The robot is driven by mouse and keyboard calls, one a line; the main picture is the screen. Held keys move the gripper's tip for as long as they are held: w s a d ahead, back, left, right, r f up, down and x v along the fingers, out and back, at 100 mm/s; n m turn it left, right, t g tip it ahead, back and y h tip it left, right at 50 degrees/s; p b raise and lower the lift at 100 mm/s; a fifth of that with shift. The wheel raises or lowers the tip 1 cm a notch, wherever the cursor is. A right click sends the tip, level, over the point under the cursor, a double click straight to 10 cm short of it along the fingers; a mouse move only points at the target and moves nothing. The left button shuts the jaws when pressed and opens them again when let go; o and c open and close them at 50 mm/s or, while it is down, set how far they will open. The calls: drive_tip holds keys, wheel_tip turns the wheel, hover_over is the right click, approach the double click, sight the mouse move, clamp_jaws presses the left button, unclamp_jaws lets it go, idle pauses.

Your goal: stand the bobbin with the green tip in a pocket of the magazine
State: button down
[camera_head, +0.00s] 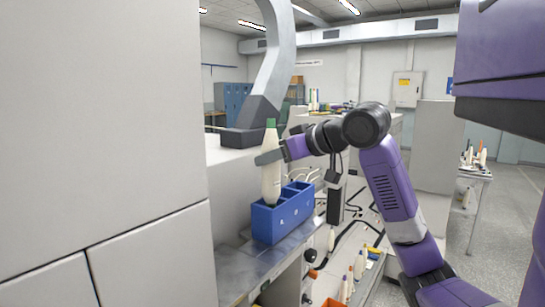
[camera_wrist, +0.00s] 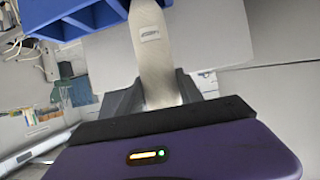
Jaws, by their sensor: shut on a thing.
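The bobbin with the green tip (camera_head: 271,180) is cream-white and stands nearly upright, green end up. My gripper (camera_head: 270,156) is shut on its upper part, just below the tip. The magazine (camera_head: 285,222) is a blue box with open pockets on a grey ledge. The bobbin's lower end is at the magazine's left pocket; I cannot tell whether it is inside or just above. In the wrist view the bobbin (camera_wrist: 151,50) runs up from between the fingers of my gripper (camera_wrist: 158,88), its far end beside the blue magazine (camera_wrist: 72,22).
A large pale cabinet (camera_head: 100,130) fills the left side. A grey curved machine arm (camera_head: 275,70) rises behind the bobbin. Other bobbins (camera_head: 352,275) with coloured tips stand low at the right of the ledge. More stand on a table (camera_head: 476,172) at far right.

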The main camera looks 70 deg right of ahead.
sight(278, 185)
drive_tip(key=shift+f+b, duration=1.3)
drive_tip(key=shift+f, duration=1)
drive_tip(key=shift+f+b, duration=0.9)
drive_tip(key=shift+f, duration=0.45)
drive_tip(key=shift+f+b, duration=0.2)
drive_tip(key=shift+b, duration=0.15)
drive_tip(key=c, duration=0.7)
unclamp_jaws()
